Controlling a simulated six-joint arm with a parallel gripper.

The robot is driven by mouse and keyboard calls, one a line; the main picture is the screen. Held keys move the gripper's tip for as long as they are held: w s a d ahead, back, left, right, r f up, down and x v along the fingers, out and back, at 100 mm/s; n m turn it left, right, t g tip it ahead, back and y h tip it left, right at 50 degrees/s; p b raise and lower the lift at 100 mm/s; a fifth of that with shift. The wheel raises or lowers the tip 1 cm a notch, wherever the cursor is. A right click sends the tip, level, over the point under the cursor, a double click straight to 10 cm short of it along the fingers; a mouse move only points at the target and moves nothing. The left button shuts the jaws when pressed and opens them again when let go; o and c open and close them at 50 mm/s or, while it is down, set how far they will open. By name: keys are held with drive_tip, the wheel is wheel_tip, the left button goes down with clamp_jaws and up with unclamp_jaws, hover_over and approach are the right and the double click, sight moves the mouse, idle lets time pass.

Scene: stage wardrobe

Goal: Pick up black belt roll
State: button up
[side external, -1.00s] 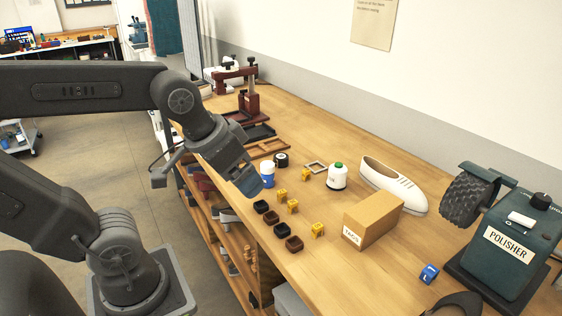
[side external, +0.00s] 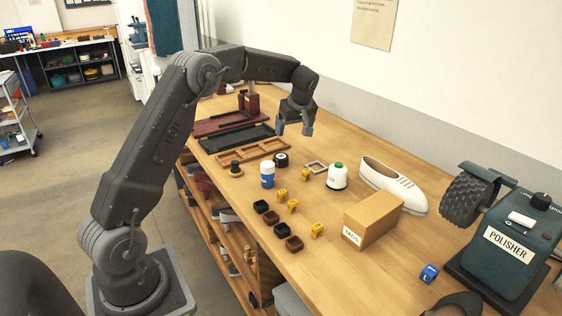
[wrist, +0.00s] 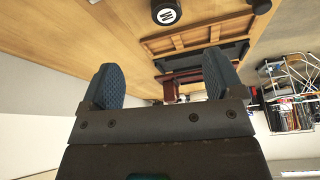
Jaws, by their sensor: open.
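My gripper (side external: 294,128) is open and empty, held above the far part of the wooden bench. In the wrist view its two blue-padded fingers (wrist: 163,78) stand wide apart with nothing between them. A black round piece with a white-marked top (side external: 281,159) sits on the bench, nearer the camera than my gripper; it also shows at the top of the wrist view (wrist: 166,12). A dark piece on a yellowish base (side external: 235,168) stands left of it. Small dark squarish pieces (side external: 262,206) line the front edge, one browner (side external: 294,243). I cannot tell which is the black belt roll.
A blue-and-white bottle (side external: 267,174), a green-capped white bottle (side external: 337,176), yellow blocks (side external: 292,206), a cardboard box (side external: 373,220), a white shoe form (side external: 392,186) and a polisher (side external: 508,240) occupy the bench. A wooden divided tray (side external: 252,155) and black tray (side external: 235,138) lie farther back.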

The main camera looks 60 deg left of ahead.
drive_tip(key=n, duration=0.1)
hover_over(281, 157)
drive_tip(key=d, duration=0.2)
drive_tip(key=f, duration=0.9)
drive_tip(key=shift+w+f, duration=0.25)
drive_tip(key=shift+w, duration=0.15)
drive_tip(key=shift+s+x, duration=0.2)
drive_tip(key=shift+x, duration=1.25)
drive_tip(key=shift+s+x, duration=0.2)
drive_tip(key=shift+x, duration=1.25)
drive_tip(key=c, duration=1.1)
